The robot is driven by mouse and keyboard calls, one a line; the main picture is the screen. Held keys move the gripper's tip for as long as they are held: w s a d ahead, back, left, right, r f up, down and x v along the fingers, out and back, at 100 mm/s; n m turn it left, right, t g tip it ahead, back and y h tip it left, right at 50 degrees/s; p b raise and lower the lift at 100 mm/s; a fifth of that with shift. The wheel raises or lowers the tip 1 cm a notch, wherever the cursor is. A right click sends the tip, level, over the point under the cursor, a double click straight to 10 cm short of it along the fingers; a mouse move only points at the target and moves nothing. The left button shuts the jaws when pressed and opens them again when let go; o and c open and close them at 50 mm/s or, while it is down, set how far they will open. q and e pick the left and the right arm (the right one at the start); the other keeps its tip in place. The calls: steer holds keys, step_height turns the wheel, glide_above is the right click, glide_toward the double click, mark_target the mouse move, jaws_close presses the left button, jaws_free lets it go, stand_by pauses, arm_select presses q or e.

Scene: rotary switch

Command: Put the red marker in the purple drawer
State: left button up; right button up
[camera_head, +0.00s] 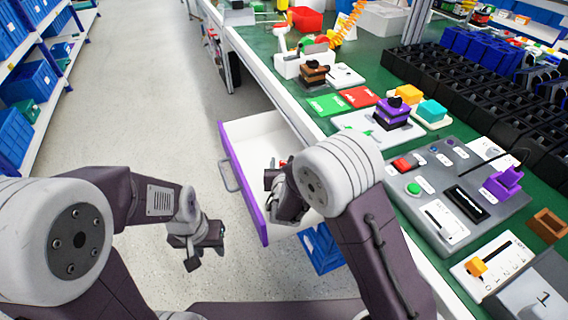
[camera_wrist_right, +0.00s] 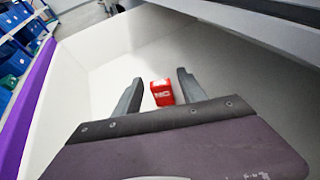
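The purple drawer (camera_head: 243,182) is pulled out from under the green table, with a purple front, a grey handle and a white inside. My right gripper (camera_head: 272,180) is over the drawer's inside. In the right wrist view, the right gripper (camera_wrist_right: 160,88) is open, with a gap on each side of the red marker (camera_wrist_right: 162,92). The marker, a small red block with white print, shows against the white inside of the drawer (camera_wrist_right: 95,55); whether it touches the bottom is unclear. My left gripper (camera_head: 197,242) hangs empty over the floor, left of the drawer; its finger opening is unclear.
The table holds a green card (camera_head: 328,104), a red card (camera_head: 360,96), a purple-topped switch (camera_head: 392,113) and a grey control panel (camera_head: 450,200). A blue crate (camera_head: 320,250) stands below the drawer. The aisle floor (camera_head: 165,100) at left is clear.

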steer(key=shift+s+f, duration=0.1)
steer(key=shift+f, duration=0.25)
steer(key=shift+r+p, duration=0.25)
steer(key=shift+p, duration=0.05)
steer(key=shift+r+p, duration=0.65)
steer(key=shift+p, duration=0.1)
steer(key=p+v, duration=0.1)
steer(key=v, duration=0.6)
steer(key=shift+s, duration=0.15)
